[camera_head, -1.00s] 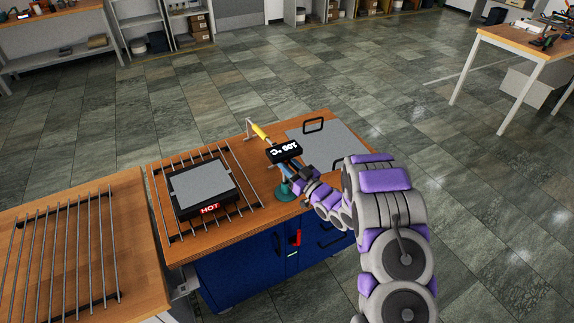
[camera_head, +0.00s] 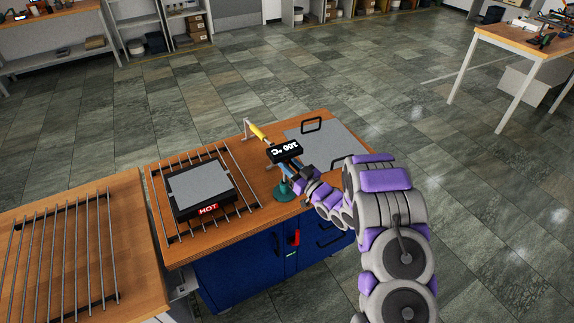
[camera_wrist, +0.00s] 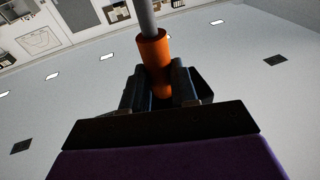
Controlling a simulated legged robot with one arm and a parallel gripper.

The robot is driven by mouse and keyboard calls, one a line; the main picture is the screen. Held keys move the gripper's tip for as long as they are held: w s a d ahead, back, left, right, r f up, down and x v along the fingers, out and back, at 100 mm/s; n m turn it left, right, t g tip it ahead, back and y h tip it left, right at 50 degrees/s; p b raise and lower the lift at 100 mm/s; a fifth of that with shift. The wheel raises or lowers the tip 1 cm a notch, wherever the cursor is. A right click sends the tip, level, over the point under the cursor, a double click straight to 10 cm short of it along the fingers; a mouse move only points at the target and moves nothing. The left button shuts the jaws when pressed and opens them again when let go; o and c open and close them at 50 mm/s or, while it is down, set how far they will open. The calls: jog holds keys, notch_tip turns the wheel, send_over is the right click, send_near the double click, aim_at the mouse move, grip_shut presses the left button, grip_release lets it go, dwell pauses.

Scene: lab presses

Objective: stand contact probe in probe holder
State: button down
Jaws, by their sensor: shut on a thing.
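My gripper (camera_head: 294,174) is at the right side of the wooden bench and, in the wrist view (camera_wrist: 160,88), is shut on the orange handle of the contact probe (camera_wrist: 155,56). A grey rod extends from the handle toward the top of the wrist view. In the head view the orange handle is hidden or too small to tell. A dark green round-based stand, apparently the probe holder (camera_head: 283,192), is on the bench just below my gripper. Its upper part is partly hidden, and I cannot tell whether the probe touches it.
Left is a hot plate marked HOT (camera_head: 208,209) on a metal rack. A grey plate with black handles (camera_head: 336,143) is behind. A yellow-handled tool (camera_head: 258,133) rests on a bracket. Bench front edge is close.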

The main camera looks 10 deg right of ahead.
jog(key=shift+d, duration=0.3)
dwell(0.5)
jog(key=shift+a, duration=0.2)
jog(key=shift+a, duration=0.4)
jog(key=shift+f+b, duration=0.8)
jog(key=shift+f, duration=1.95)
jog(key=c, duration=0.8)
grip_release()
jog(key=shift+d, duration=0.1)
jog(key=p+v, duration=0.2)
jog(key=v, duration=1.5)
jog(key=shift+s+d+f, duration=0.1)
jog(key=shift+d, duration=0.05)
